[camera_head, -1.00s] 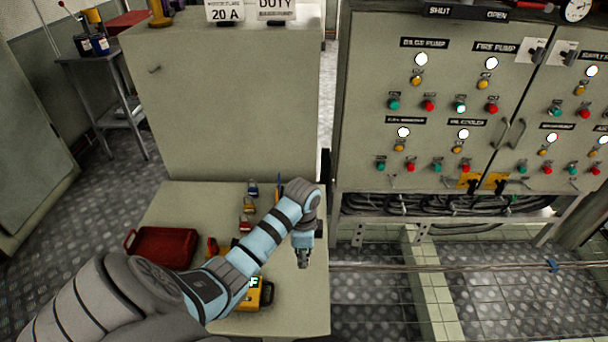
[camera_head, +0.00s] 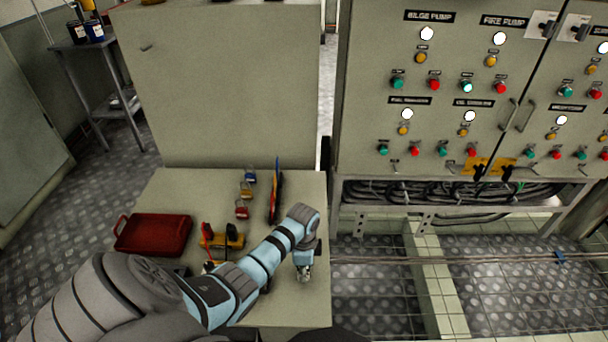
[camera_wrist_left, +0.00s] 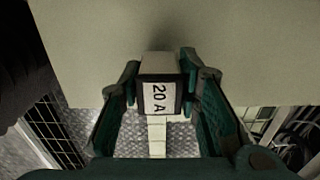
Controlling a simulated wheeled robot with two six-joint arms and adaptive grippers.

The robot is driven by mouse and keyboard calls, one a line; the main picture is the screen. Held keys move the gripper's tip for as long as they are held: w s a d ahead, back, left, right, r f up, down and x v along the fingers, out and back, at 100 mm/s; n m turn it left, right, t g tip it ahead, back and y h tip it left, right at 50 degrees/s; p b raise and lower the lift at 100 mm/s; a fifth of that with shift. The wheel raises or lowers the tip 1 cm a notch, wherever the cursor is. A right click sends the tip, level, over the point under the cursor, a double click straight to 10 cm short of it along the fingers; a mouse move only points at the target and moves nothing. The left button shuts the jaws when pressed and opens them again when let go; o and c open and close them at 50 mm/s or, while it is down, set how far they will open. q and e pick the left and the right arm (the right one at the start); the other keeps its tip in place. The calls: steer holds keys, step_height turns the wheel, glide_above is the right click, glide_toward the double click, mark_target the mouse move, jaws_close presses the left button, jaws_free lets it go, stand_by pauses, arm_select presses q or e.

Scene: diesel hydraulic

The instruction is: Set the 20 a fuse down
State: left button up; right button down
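My left gripper (camera_head: 304,275) is low over the right front part of the pale bench top (camera_head: 285,306). In the left wrist view its two green-padded fingers (camera_wrist_left: 160,92) are shut on the 20 A fuse (camera_wrist_left: 158,97), a pale block with a dark-framed white label reading "20 A". The fuse is between the fingertips, with the pale bench surface beyond it. I cannot tell whether it touches the bench. In the head view the fuse is too small and covered to make out. My right gripper is not in view.
On the bench are a red tray (camera_head: 153,236), several padlocks (camera_head: 242,212), a yellow tool with red and black parts (camera_head: 222,238) and an upright rack (camera_head: 276,195). The control panel (camera_head: 440,80) is to the right, beyond the bench edge.

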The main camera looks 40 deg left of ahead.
arm_select(q)
steer(key=shift+o, duration=1.4)
step_height(320, 180, up, 12)
steer(key=p, duration=0.6)
steer(key=shift+r, duration=0.2)
